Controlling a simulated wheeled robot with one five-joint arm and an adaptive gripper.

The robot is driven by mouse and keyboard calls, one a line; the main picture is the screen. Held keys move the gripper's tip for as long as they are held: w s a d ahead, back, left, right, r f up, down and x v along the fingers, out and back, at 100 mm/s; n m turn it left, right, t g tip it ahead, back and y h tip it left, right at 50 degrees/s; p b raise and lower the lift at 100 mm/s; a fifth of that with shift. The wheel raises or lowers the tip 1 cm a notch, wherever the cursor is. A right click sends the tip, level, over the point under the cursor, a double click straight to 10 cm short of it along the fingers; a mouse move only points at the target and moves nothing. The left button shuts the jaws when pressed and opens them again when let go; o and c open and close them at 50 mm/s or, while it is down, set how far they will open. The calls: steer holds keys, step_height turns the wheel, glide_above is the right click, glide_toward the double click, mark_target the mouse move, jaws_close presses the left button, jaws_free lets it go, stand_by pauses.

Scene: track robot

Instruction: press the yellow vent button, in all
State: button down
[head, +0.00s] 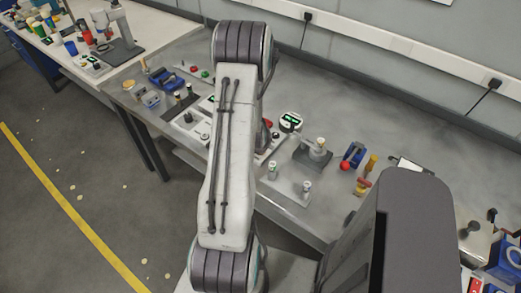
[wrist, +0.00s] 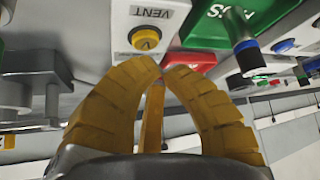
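The yellow vent button (wrist: 146,39) shows in the wrist view, round and set in a white panel with an upside-down VENT label (wrist: 152,13). In the head view my arm hides the gripper, and I cannot make out the button there.
In the wrist view a red block (wrist: 190,62) and a green panel (wrist: 213,25) are right of the button. A grey fixture (wrist: 38,75) is at left. In the head view the grey bench (head: 345,115) carries several devices, including a red ball (head: 345,193) and a metal plate (head: 287,190).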

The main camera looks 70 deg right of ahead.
steer(key=shift+f+b, duration=0.8)
steer(key=shift+b, duration=0.5)
stand_by(0.8)
steer(key=shift+r, duration=0.25)
steer(key=shift+r+p, duration=0.35)
steer(key=shift+r, duration=0.25)
steer(key=shift+r, duration=0.1)
steer(key=shift+r+p, duration=1.35)
steer(key=shift+r, duration=1.05)
